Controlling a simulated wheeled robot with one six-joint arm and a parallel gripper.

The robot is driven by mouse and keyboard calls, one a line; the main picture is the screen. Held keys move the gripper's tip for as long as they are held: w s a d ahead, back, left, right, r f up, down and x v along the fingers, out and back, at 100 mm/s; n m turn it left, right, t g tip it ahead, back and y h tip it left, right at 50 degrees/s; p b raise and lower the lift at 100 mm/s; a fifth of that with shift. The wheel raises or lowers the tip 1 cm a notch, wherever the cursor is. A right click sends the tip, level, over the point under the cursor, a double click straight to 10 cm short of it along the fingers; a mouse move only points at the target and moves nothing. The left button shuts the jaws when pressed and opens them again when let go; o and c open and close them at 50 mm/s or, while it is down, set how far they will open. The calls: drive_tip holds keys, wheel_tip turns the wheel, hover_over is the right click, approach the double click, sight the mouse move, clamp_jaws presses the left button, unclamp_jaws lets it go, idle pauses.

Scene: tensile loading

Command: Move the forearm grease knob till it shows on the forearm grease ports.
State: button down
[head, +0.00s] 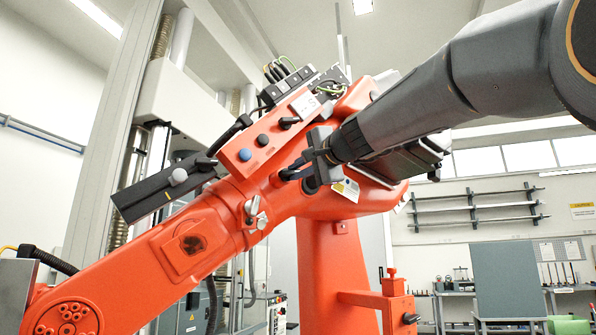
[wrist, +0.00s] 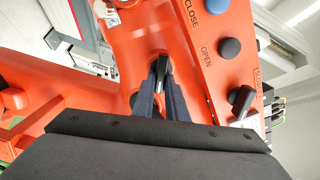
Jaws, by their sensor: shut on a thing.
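My gripper (head: 290,172) is at the orange arm's side, below the button panel. In the wrist view its dark fingers (wrist: 162,62) close on a small black knob (wrist: 163,74), which I take for the forearm grease knob. The fingers cover most of the knob, so its pointer and any marks around it are hidden. In the head view a dark round part (head: 310,186) shows behind the fingers. Silver fittings (head: 256,213) stand on the orange arm to the left, possibly the forearm grease ports; I see no readable label on them.
The orange panel carries a blue button (head: 245,154), a black button (wrist: 229,48) by the word OPEN, and a black selector (wrist: 241,100), all close to my gripper. A dark bar with a grey knob (head: 178,177) juts out left. A rack (head: 480,207) hangs far behind.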

idle(0.3)
drive_tip(key=c, duration=1.8)
unclamp_jaws()
drive_tip(key=shift+o, duration=0.2)
drive_tip(key=b+v, duration=0.2)
drive_tip(key=v, duration=0.6)
drive_tip(key=shift+b, duration=0.35)
